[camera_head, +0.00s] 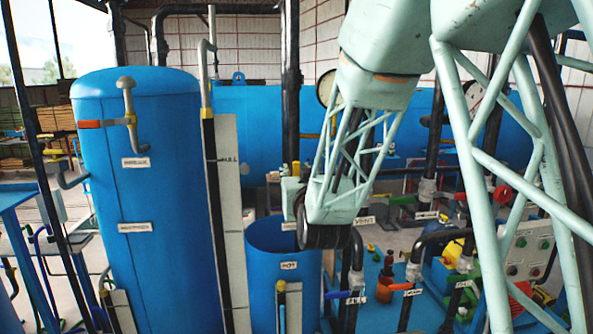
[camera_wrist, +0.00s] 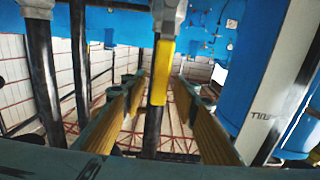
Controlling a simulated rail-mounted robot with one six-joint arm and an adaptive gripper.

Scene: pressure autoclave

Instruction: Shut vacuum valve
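A valve with a long yellow lever (camera_wrist: 162,72) and a grey body (camera_wrist: 168,16) shows in the wrist view, on a dark vertical pipe. I cannot read a label that marks it as the vacuum valve. My gripper (camera_wrist: 160,80) is open, its two yellow-padded fingers lying left and right of the lever with visible gaps in the picture. How far the lever is in depth between them is unclear. In the head view my arm hides most of the gripper. A small yellow part (camera_head: 296,171) shows there beside my wrist; I cannot tell whether it is the lever.
A tall blue tank (camera_head: 150,215) stands at the left and a shorter open blue vessel (camera_head: 268,262) stands below my wrist. A dark vertical pipe (camera_head: 291,80) runs behind. Labelled valves and pipes, one with a red handle (camera_head: 400,287), crowd the right. A control panel (camera_head: 527,250) is far right.

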